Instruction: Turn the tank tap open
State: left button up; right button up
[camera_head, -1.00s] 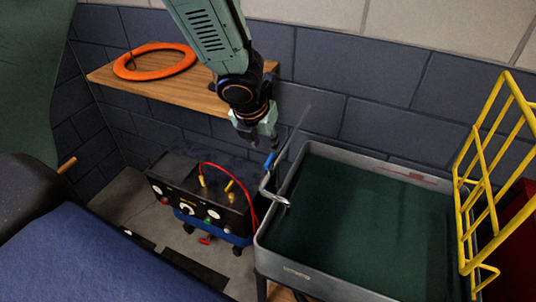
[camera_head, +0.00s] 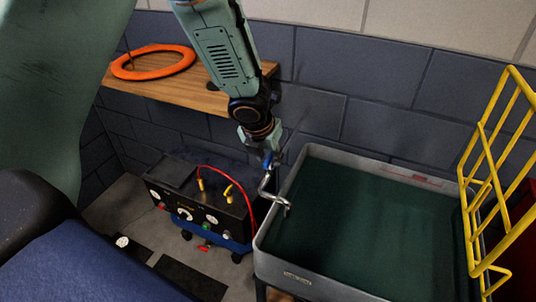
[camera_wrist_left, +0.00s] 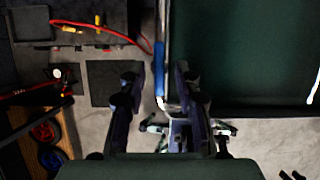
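The tank tap (camera_head: 274,194) is a bent silver pipe at the left rim of the grey tank (camera_head: 262,240), with a small blue lever (camera_head: 267,158) at its top. My left gripper (camera_head: 265,150) is at the lever, pointing down, and partly covers it. In the left wrist view the fingers (camera_wrist_left: 158,85) are apart, and the blue lever (camera_wrist_left: 159,68) shows in the gap between them. I cannot tell whether a finger touches it. The tank holds dark green contents. My right gripper is not in view.
A black control box (camera_head: 200,195) with a red cable (camera_head: 245,190) stands left of the tank. A wooden shelf (camera_head: 190,98) with an orange ring (camera_head: 153,62) is behind the arm. A yellow rack (camera_head: 487,170) stands at the tank's right side.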

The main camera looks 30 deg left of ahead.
pick_arm(q)
jog(key=shift+w, duration=0.1)
grip_shut()
